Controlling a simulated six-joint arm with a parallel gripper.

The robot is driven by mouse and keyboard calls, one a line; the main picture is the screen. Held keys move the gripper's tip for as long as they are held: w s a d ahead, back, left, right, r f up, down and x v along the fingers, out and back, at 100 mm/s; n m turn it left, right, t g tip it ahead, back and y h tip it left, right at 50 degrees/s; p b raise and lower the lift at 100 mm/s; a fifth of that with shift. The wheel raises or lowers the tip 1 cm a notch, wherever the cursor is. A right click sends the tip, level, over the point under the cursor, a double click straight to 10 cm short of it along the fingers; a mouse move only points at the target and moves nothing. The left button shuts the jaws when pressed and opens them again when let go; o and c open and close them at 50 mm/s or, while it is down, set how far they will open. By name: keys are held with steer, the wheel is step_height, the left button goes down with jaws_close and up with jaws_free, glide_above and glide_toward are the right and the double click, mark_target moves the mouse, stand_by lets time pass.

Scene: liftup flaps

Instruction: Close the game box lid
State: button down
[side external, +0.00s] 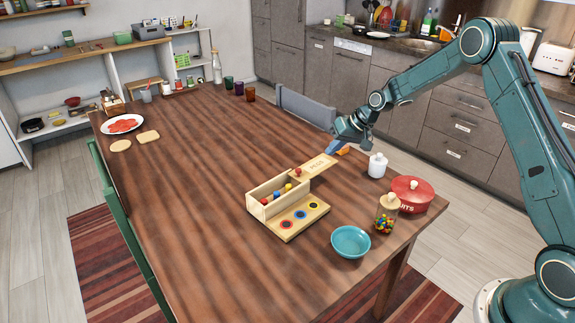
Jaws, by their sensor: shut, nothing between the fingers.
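The game box (262,208) is a pale wooden box on the table, open at the top, with small coloured balls inside. A wooden panel with three coloured rings (285,230) lies along its front. Its lid (317,168), pale wood with dark lettering, is open and extends toward the back right from the box. A small red ball or knob (298,171) shows at the lid's near left part. My gripper (335,149) is shut and empty, close to the lid's far right end; I cannot tell whether it touches it.
A teal bowl (350,242), a candy jar (386,212), a red pot (412,193) and a white bottle (377,165) stand right of the box. An orange item (343,150) is partly hidden beside my gripper. The table (190,180) left of the box is clear.

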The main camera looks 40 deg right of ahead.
glide_toward(300, 174)
step_height(300, 174, down, 3)
steer(key=d, duration=0.3)
steer(key=shift+w+a+f, duration=0.1)
steer(key=shift+w+a, duration=0.3)
steer(key=shift+a, duration=0.2)
steer(key=shift+w+a, duration=0.4)
steer(key=shift+a, duration=0.2)
steer(key=shift+w+a+f, duration=0.1)
steer(key=shift+w+a, duration=0.1)
steer(key=shift+a, duration=0.2)
steer(key=shift+w+a+f, duration=0.1)
steer(key=shift+w+a, duration=0.05)
steer(key=shift+a, duration=0.25)
steer(key=shift+a, duration=0.1)
steer(key=a, duration=0.5)
steer(key=s+a, duration=0.1)
steer(key=a, duration=0.9)
steer(key=shift+s+a, duration=0.3)
steer(key=shift+a, duration=0.1)
